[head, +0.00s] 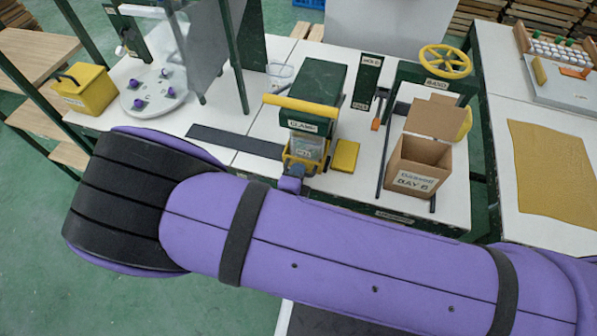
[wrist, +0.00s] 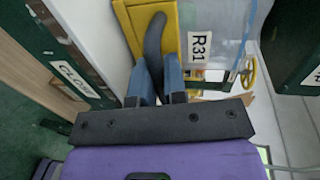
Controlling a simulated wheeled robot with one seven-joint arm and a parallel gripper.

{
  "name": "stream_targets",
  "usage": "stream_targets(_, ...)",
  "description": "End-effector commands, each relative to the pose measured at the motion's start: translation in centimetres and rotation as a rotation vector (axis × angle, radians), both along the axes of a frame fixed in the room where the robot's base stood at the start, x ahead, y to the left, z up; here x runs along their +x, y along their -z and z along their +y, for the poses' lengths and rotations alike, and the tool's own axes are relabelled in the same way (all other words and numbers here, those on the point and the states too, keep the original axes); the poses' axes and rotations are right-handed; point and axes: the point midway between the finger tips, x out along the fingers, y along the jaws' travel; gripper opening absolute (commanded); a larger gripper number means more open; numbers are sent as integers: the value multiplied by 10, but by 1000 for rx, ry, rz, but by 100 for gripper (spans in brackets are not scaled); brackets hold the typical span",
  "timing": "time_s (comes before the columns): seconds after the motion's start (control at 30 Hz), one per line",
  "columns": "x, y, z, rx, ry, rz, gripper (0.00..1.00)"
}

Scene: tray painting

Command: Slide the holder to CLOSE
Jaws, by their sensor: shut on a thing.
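The yellow holder (wrist: 137,20) is at the top of the wrist view, with a curved black handle (wrist: 154,38) standing off it. My gripper (wrist: 159,78) has its two blue fingers shut on that handle, one on each side. A clear pouch or box labelled R31 (wrist: 198,48) sits in the holder. A green strip with a CLOSE label (wrist: 75,80) lies to the left, apart from the holder. In the head view the holder (head: 291,163) is below the green CLAMP machine (head: 318,82), and my gripper (head: 291,184) is at its front, partly hidden by my arm.
A yellow block (head: 345,156) lies right of the holder. An open cardboard box (head: 418,180) stands farther right, near a yellow handwheel (head: 446,61). A dark strip (head: 235,140) lies to the left on the white bench. My arm hides the bench's front edge.

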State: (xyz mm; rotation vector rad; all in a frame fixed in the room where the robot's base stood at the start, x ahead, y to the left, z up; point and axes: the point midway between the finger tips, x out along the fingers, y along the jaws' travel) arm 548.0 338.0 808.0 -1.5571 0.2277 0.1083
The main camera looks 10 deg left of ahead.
Motion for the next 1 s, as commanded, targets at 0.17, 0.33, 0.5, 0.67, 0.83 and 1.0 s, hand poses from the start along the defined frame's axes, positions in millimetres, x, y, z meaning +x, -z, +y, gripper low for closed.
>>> stream_targets(0.17, -1, 1, -3, -4, 3, 2, 0)
stream_targets(0.33, -1, 1, -4, -6, 5, 2, 0)
stream_targets(0.5, -1, 1, -4, -6, 5, 2, 36)
stream_targets(0.67, -1, 1, -3, -4, 3, 1, 36)
stream_targets(0.83, -5, 0, -2, -3, 2, 2, 36)
stream_targets(1.0, -26, -5, 0, -2, 1, 2, 36)
